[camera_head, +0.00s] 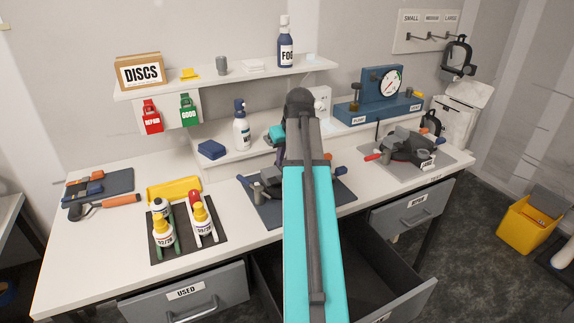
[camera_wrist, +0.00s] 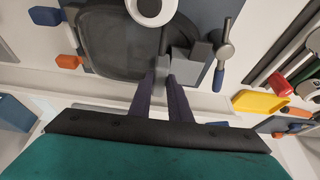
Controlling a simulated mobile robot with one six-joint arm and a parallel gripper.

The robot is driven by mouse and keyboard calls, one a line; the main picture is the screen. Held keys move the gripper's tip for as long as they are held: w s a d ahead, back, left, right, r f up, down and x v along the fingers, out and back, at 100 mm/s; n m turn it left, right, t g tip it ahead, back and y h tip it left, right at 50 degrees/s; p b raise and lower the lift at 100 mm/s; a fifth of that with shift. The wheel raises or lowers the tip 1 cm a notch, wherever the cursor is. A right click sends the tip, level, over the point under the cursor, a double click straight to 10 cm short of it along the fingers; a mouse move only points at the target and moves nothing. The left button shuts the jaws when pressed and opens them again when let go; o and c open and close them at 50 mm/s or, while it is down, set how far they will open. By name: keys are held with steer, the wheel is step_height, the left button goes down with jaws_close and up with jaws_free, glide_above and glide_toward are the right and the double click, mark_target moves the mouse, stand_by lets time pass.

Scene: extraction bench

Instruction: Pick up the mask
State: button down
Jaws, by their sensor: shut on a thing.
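A dark, smoky mask (camera_wrist: 118,45) fills the upper middle of the wrist view. A white ring (camera_wrist: 152,8) shows at its top edge. My gripper (camera_wrist: 166,72) is shut on a grey part at the mask's edge. In the head view my gripper (camera_head: 279,152) is partly behind my arm, and the mask it holds is mostly hidden there. The mask is over or on the dark blue middle mat (camera_head: 335,190); I cannot tell whether it touches it. Another mask (camera_head: 410,148) lies on the grey mat at right, and one hangs on a hook (camera_head: 459,58).
Blue and orange knobs (camera_wrist: 68,62) and a blue-handled metal tool (camera_wrist: 222,62) flank the mask closely. A yellow tray (camera_head: 174,190) and yellow-labelled bottles (camera_head: 203,221) stand at left. A raised shelf (camera_head: 225,80) is behind. An open drawer (camera_head: 398,287) juts out below.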

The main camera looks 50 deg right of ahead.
steer(key=shift+r, duration=0.2)
step_height(320, 180, up, 10)
steer(key=b, duration=0.1)
steer(key=shift+f+b, duration=0.2)
steer(key=shift+b, duration=0.15)
steer(key=shift+s, duration=0.1)
stand_by(0.7)
